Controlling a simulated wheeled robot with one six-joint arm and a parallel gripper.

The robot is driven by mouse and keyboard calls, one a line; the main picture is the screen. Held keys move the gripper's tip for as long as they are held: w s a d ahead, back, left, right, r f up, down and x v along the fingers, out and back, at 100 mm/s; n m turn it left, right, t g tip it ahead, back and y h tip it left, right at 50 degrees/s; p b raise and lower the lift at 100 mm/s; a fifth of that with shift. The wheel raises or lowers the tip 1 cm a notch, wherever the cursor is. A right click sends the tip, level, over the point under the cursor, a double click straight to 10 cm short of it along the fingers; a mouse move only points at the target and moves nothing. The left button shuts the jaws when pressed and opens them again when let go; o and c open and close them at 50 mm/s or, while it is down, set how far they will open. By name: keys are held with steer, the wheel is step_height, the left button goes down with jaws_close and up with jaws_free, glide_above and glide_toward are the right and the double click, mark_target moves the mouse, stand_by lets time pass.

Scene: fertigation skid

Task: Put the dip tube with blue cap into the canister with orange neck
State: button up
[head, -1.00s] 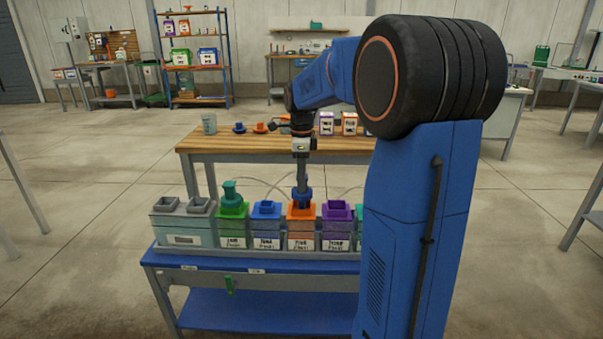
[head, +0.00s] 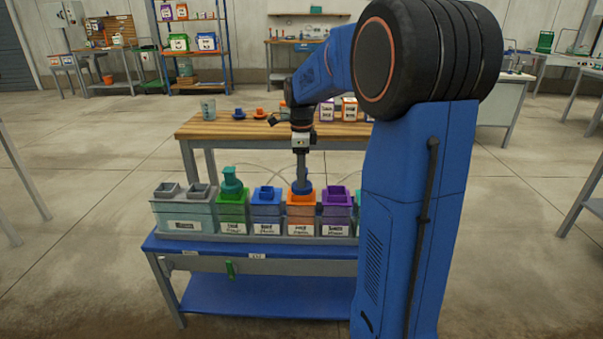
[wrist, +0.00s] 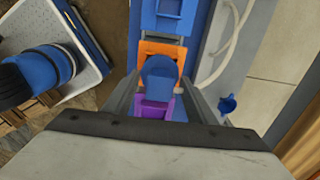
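The dip tube's blue cap (head: 301,187) sits low over the orange neck of the canister (head: 301,210), and the tube below it is hidden. My gripper (head: 301,176) points straight down and is shut on the cap. In the wrist view, the cap (wrist: 160,80) lies between the two fingers of my gripper (wrist: 160,84). The orange neck (wrist: 162,48) shows behind the cap. I cannot tell whether the cap is fully seated.
A blue-topped canister (head: 267,207) stands left of the orange one and a purple-topped canister (head: 336,208) right of it. Further left are a green canister (head: 232,210) and a grey box with two sockets (head: 184,213). A wooden bench (head: 240,128) stands behind.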

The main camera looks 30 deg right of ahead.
steer(key=shift+r, duration=0.1)
step_height(320, 180, up, 17)
stand_by(0.8)
stand_by(0.7)
steer(key=s+a+f+n+t, duration=0.1)
steer(key=s+a+f+n, duration=0.1)
steer(key=s+a+n, duration=0.4)
steer(key=s+a+f+n+t, duration=0.1)
steer(key=s+a+f+n, duration=0.3)
steer(key=s, duration=0.4)
steer(key=s+a+f+n+t, duration=0.1)
steer(key=s+a+f+n, duration=0.2)
steer(key=s+f+n, duration=0.3)
steer(key=s+a+f+n+t, duration=0.1)
steer(key=s+a+f+n, duration=0.1)
steer(key=s+f+n, duration=0.4)
steer(key=s+n, duration=0.2)
steer(key=s, duration=0.2)
steer(key=shift+a+f+n+t, duration=0.15)
steer(key=shift+a+n+t, duration=0.25)
